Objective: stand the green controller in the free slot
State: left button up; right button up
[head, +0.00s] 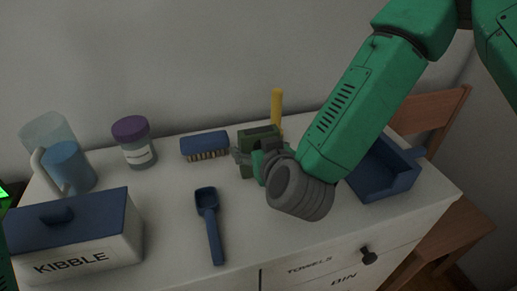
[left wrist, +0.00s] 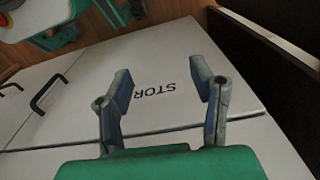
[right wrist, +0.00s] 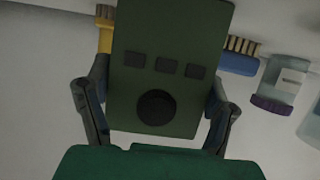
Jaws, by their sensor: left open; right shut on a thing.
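The green controller (right wrist: 172,75) is a dark green block with several dark buttons and a round black knob, seen face-on in the right wrist view. My right gripper (right wrist: 155,95) is shut on it, a finger at each side. In the head view the controller (head: 259,137) is over the back middle of the white cabinet top, partly hidden by my gripper (head: 258,160). I cannot tell if it touches the surface. No free slot can be made out. My left gripper (left wrist: 161,80) is open and empty, facing a white front lettered "STOR".
On the white cabinet top (head: 170,225) are a kibble box (head: 118,240), a pitcher (head: 70,168), a purple-lidded jar (head: 135,148), a blue brush (head: 205,144), a blue scoop (head: 211,225) and a blue dustpan-like tray (head: 385,180). A wooden chair (head: 435,115) is at right.

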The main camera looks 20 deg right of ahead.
jog(key=o, duration=1.3)
jog(key=shift+f, duration=0.1)
